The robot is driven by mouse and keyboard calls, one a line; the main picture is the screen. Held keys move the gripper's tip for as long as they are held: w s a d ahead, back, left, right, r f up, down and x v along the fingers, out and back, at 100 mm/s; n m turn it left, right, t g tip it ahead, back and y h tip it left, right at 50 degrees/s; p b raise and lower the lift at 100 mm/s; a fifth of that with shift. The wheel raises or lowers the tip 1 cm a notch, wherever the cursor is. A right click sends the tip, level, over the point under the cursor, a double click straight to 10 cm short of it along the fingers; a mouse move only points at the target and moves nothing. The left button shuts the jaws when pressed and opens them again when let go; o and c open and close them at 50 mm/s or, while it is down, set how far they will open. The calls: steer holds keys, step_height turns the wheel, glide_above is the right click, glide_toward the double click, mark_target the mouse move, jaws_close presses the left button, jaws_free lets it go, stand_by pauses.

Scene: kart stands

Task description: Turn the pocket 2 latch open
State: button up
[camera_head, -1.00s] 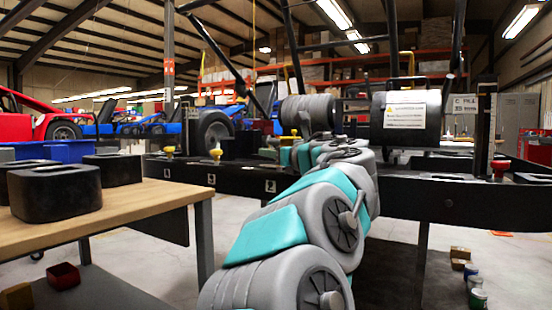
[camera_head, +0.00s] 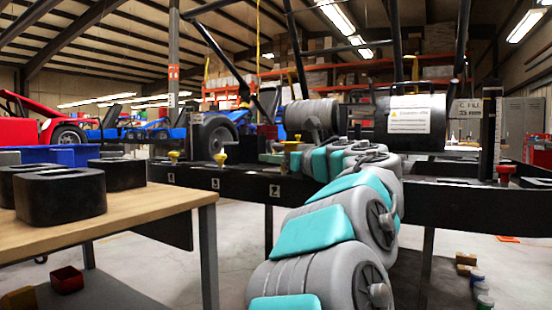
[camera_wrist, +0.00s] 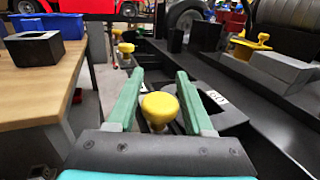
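In the wrist view, a yellow latch knob (camera_wrist: 160,107) stands on the black rail between my gripper's two green fingers. My gripper (camera_wrist: 160,88) is open, with a finger on each side of the knob and visible gaps between. In the head view, label 2 (camera_head: 274,190) is on the front of the black rail. The knob above it is hard to make out there, with my gripper (camera_head: 272,158) and arm over that area. Two other yellow knobs, above label 4 (camera_head: 174,157) and label 3 (camera_head: 220,158), stand upright to the left.
A wooden table (camera_head: 150,205) with black blocks (camera_head: 60,198) stands at left. A yellow handle (camera_wrist: 250,46) and grey block (camera_wrist: 285,68) are right of the fingers. A black cylinder (camera_head: 410,135) sits above the rail. A red knob (camera_head: 505,172) stands at right.

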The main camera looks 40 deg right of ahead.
steer(key=shift+o, duration=1.3)
steer(key=s, duration=0.7)
steer(key=shift+s, duration=0.4)
